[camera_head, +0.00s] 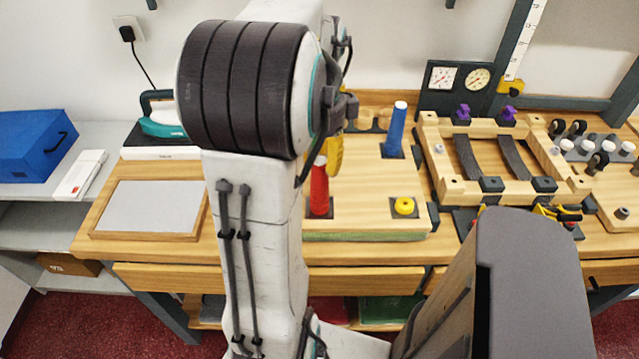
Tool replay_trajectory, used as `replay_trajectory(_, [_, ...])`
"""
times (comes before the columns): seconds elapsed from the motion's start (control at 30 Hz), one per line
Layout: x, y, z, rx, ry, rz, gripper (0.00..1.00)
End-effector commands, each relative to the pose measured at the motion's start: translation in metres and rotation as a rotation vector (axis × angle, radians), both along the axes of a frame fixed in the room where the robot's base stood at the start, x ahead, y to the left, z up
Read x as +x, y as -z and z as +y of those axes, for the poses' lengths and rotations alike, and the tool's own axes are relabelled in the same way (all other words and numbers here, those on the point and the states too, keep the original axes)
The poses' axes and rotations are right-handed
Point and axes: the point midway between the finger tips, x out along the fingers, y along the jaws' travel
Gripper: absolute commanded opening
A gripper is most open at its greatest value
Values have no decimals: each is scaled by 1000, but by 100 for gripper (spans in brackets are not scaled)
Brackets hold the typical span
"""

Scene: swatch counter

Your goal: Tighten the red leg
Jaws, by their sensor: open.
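The red leg (320,192) stands upright on a dark square pad at the near side of the wooden board (362,212). My arm hides part of its left side. My gripper (333,160) is mostly hidden behind my arm. One yellow finger shows beside the top of the red leg, and I cannot tell whether it touches it. The gripper is open. A blue leg (396,132) stands slightly tilted at the board's far right corner. A short yellow piece (404,205) sits on a dark pad at the near right corner.
A wooden frame with dark straps (447,186) stands to the right of the board. Small fittings (590,146) lie farther right. A grey panel in a wooden frame (150,209) lies on the left.

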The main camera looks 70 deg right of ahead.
Motion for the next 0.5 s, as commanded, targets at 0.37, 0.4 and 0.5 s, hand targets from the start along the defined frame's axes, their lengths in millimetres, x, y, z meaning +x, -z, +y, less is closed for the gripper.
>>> replay_trajectory(0.37, [0, -1, 0, 1, -385, 0, 39])
replay_trajectory(0.4, [0, -1, 0, 1, -432, 0, 39])
replay_trajectory(0.5, [0, -1, 0, 0, -549, -1, 39])
